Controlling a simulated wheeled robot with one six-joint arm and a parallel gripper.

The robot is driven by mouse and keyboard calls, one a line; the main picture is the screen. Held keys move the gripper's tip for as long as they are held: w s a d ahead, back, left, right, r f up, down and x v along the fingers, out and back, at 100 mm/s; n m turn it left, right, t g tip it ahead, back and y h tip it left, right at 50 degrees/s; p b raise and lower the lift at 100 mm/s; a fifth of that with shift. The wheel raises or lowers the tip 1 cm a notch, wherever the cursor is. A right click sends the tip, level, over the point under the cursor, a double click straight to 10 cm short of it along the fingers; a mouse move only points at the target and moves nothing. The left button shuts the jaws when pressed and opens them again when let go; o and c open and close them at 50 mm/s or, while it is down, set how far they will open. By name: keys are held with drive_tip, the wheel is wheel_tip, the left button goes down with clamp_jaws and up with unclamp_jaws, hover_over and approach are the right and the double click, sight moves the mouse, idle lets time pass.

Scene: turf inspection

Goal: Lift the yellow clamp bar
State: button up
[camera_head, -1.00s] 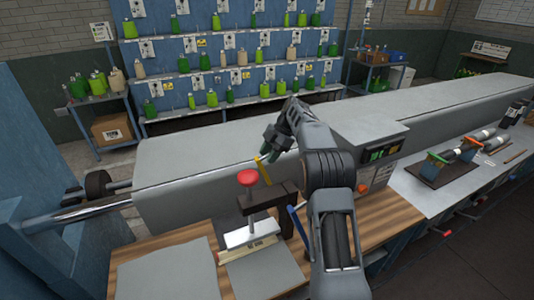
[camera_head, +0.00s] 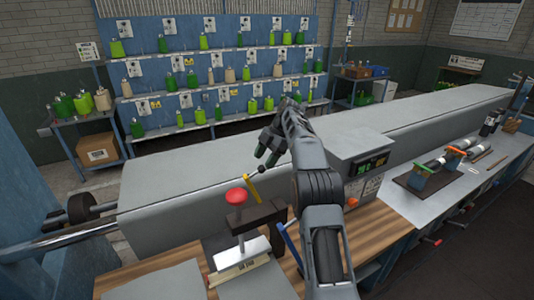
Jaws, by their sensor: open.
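The yellow clamp bar (camera_head: 252,188) is a thin slanted strip behind the red knob (camera_head: 237,196) of a small press-like fixture. The fixture has a dark arm (camera_head: 258,215) and a pale metal plate (camera_head: 241,253) with a label strip at its foot. My gripper (camera_head: 266,153) is open, above and slightly right of the bar's upper end, in front of the long grey machine bed. A gap shows between the gripper and the bar. A small dark tip shows beside the bar's top. The lower end of the bar is partly hidden by the fixture.
A long grey bed (camera_head: 180,190) runs behind the fixture. A control box (camera_head: 362,170) stands right of my arm. A wooden bench (camera_head: 190,250) lies in front, with a blue lever (camera_head: 288,243) beside the fixture. A dark stand with rollers (camera_head: 435,178) is on the right bench.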

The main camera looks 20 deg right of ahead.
drive_tip(key=shift+v, duration=0.95)
